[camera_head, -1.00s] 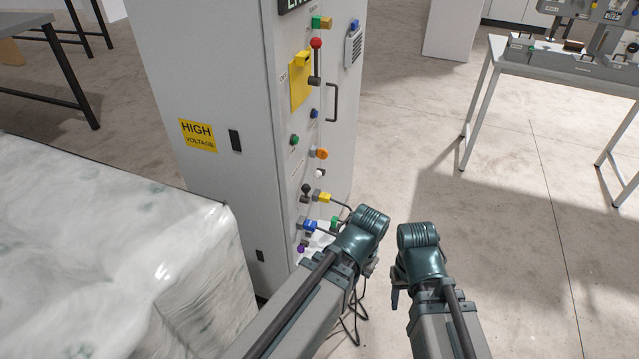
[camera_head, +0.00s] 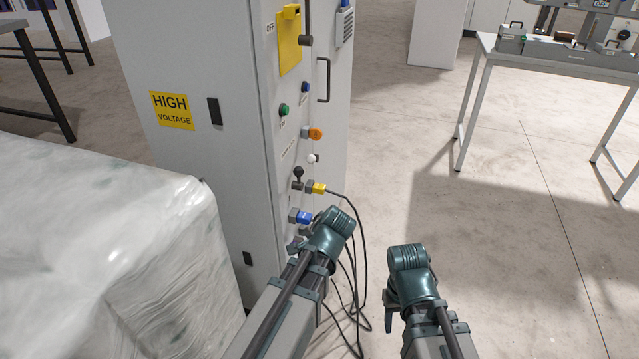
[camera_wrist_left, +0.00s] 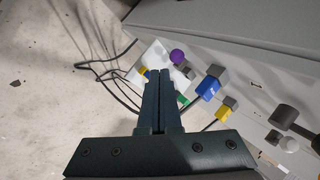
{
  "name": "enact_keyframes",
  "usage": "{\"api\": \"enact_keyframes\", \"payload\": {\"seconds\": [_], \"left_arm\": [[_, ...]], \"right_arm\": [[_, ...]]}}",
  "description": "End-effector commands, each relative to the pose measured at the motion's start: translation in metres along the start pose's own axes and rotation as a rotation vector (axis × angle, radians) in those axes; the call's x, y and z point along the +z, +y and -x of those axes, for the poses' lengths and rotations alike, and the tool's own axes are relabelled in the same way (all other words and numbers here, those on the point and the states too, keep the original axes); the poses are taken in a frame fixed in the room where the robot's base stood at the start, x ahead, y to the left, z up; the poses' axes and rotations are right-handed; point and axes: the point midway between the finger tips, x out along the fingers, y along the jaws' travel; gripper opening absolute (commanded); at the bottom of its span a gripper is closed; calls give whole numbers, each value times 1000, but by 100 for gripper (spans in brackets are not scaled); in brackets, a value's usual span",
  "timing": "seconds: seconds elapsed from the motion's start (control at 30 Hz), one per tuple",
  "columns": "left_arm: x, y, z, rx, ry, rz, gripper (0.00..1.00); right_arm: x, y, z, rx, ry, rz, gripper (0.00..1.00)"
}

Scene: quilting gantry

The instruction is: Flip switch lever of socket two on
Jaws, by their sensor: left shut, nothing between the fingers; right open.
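The grey cabinet (camera_head: 190,90) carries a column of sockets and levers on its narrow face. A black ball-topped lever (camera_head: 298,173) stands beside a yellow plug (camera_head: 318,188), with a blue plug (camera_head: 303,217) below. I cannot read which socket is two. In the left wrist view my left gripper (camera_wrist_left: 159,72) is shut and empty, its tips in front of the panel near a purple ball knob (camera_wrist_left: 178,57); contact cannot be told. A blue plug (camera_wrist_left: 207,88) and a partly hidden green part (camera_wrist_left: 182,100) are right of the fingers. My right gripper (camera_head: 391,312) is open, away from the cabinet.
Black cables (camera_head: 362,270) hang from the plugs close to my left wrist. A plastic-wrapped block (camera_head: 110,250) stands at the left, near the cabinet. A table with equipment (camera_head: 560,58) stands at the back right.

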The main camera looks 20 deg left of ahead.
Motion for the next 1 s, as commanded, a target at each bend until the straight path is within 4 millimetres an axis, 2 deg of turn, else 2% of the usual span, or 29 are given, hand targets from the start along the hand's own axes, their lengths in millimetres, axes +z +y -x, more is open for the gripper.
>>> {"api": "enact_keyframes", "payload": {"seconds": [0.07, 0.2, 0.4, 0.5, 0.7, 1.0], "left_arm": [[-21, -21, 5, -140, 11, -193, 0], [-57, -54, 30, -386, -8, -542, 0], [-103, -77, 69, -655, -79, -921, 0], [-118, -81, 83, -738, -114, -1037, 0], [-130, -83, 95, -806, -148, -1131, 0], [-129, -84, 95, -807, -150, -1134, 0]], "right_arm": [[0, 0, -2, 0, 0, 0, 51], [0, 0, -1, 0, 0, 0, 51], [0, 0, -1, 0, 0, 0, 51], [0, 0, -1, 0, 0, 0, 51], [0, 0, -1, 0, 0, 0, 51], [0, 0, -1, 0, 0, 0, 51]]}}
